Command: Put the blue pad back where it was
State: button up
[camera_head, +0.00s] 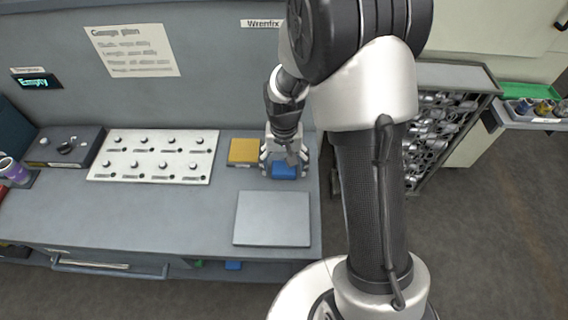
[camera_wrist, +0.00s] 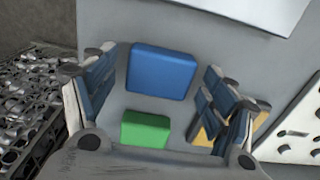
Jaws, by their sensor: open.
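The blue pad (camera_head: 284,173) lies flat on the grey bench, near its right end. It also shows whole in the wrist view (camera_wrist: 161,72). My gripper (camera_head: 285,158) is open and points down at the pad from above. In the wrist view the open fingers (camera_wrist: 158,90) stand on either side of the pad, with gaps to it. A green pad (camera_wrist: 146,130) lies close behind the blue one; my gripper hides it in the head view. A yellow pad (camera_head: 243,151) lies to the left of the blue one.
A grey square plate (camera_head: 272,218) lies in front of the pads. A white board with several knobs (camera_head: 155,157) and a dark box (camera_head: 65,147) stand to the left. A rack of metal parts (camera_head: 435,130) stands right of the bench, close to its edge.

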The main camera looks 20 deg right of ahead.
aim_at(284, 167)
notch_tip(284, 167, up, 13)
jog(key=p, duration=0.4)
jog(key=s+r+n+t, duration=0.2)
jog(key=s+r, duration=0.8)
jog(key=r, duration=0.2)
jog(key=s+r+n+t, duration=0.1)
jog(key=s+r+t, duration=0.1)
jog(key=s, duration=0.9)
jog(key=shift+s+r+n+t, duration=0.2)
jog(key=shift+r+n+t, duration=0.1)
jog(key=shift+r, duration=0.55)
